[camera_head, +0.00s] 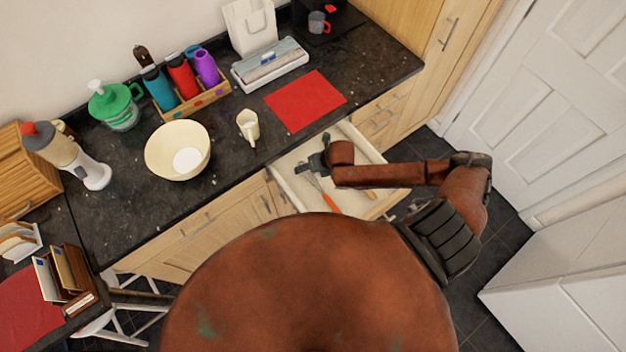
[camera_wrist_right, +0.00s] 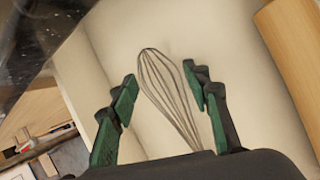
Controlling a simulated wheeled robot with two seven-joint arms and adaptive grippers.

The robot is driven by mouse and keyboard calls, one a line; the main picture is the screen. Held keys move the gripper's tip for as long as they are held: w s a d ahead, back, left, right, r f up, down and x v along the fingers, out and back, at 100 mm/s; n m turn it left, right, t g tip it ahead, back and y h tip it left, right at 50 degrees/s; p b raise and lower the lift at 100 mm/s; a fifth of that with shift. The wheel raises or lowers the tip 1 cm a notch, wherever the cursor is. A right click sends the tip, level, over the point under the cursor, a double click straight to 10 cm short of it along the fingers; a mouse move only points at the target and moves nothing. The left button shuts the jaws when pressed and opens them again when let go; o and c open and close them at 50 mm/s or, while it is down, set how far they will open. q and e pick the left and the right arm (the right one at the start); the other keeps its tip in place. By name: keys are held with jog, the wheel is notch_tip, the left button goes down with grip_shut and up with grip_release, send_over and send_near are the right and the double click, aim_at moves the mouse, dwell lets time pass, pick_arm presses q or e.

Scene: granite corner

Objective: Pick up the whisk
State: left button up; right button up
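The whisk (camera_wrist_right: 172,92) lies in the open drawer, its wire loops showing in the right wrist view. Its handle is hidden below, behind my gripper's body. My right gripper (camera_wrist_right: 162,105) is open, with one green-padded finger on each side of the wires and a gap to both. In the head view my right gripper (camera_head: 312,163) is over the open drawer (camera_head: 292,190), and I cannot make out the whisk there. My left gripper is not in view.
An orange-handled utensil (camera_head: 331,203) lies in the drawer. A wooden rolling-pin-like cylinder (camera_wrist_right: 292,50) lies right of the whisk. The counter above holds a cream bowl (camera_head: 170,147), a small jug (camera_head: 248,126) and a red mat (camera_head: 306,101).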

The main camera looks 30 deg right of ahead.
jog(key=c, duration=0.8)
